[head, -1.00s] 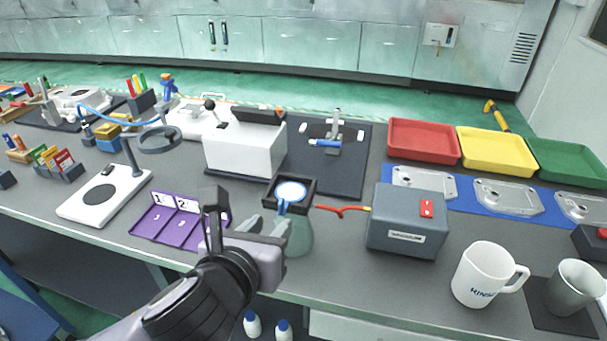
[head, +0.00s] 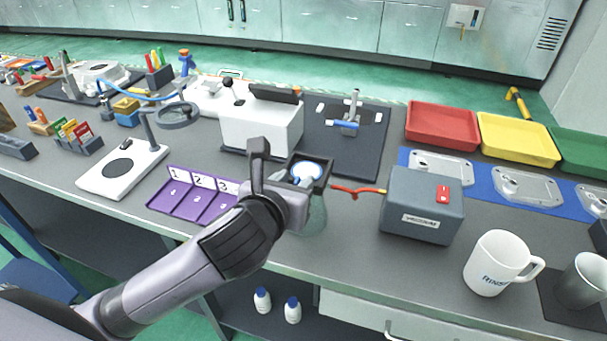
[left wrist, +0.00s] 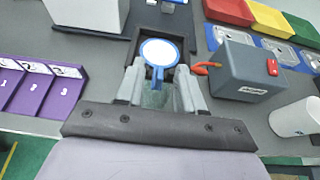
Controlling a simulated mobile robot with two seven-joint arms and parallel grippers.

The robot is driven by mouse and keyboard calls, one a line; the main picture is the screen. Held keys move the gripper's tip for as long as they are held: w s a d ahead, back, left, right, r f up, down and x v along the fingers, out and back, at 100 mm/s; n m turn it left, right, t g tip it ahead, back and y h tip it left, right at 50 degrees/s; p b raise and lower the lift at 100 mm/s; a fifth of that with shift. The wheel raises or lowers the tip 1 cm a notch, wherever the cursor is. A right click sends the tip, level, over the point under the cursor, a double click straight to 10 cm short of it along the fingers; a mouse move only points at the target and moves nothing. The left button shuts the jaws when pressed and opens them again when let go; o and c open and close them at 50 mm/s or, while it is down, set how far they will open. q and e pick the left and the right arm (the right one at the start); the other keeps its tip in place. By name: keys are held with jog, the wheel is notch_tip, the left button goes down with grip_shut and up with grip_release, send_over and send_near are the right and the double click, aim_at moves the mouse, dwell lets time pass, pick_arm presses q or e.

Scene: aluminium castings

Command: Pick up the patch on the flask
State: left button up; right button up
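The patch is a white disc with a blue rim and a blue tab. It lies on top of the flask, inside a dark square frame, and shows in the head view (head: 309,170) and the left wrist view (left wrist: 160,51). The greenish glass flask (head: 315,216) stands below it near the table's front edge, partly hidden by my gripper. My left gripper (left wrist: 159,72) is open, with one finger on each side of the blue tab. The fingers look apart from the tab; contact cannot be told. My right gripper is not in view.
A grey box (head: 421,206) with a red-tipped hose (head: 355,191) is close right of the flask. A purple numbered rack (head: 187,195) lies to the left. A white machine (head: 261,124) stands behind. A white mug (head: 492,262) is at the right.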

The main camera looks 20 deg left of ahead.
pick_arm(q)
grip_shut()
jog(key=shift+r, duration=0.1)
